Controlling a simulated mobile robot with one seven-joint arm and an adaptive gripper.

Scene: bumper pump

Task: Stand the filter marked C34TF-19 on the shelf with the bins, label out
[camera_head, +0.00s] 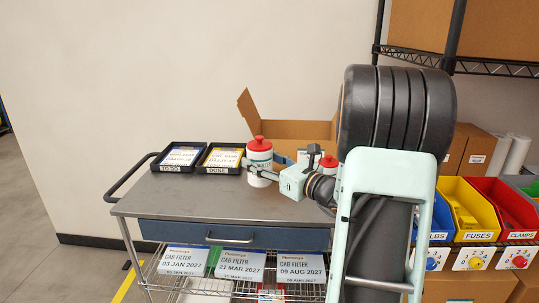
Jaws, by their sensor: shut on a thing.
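My gripper (262,173) reaches left over the steel cart top and is shut on a white bottle with a red cap (259,151). The bottle is upright; I cannot tell whether its base touches the cart. Cab filter boxes stand on the cart's lower wire shelf: 03 JAN 2027 (187,261), 21 MAR 2027 (237,265) and 09 AUG 2027 (300,267). I cannot read C34TF-19 on anything. The shelf with the bins (464,245) is at the right, partly hidden by my arm.
Two black trays, TO DO (180,157) and DONE (222,158), lie on the cart top (180,196). An open cardboard box (290,130) and a second red-capped bottle (328,162) are behind my gripper.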

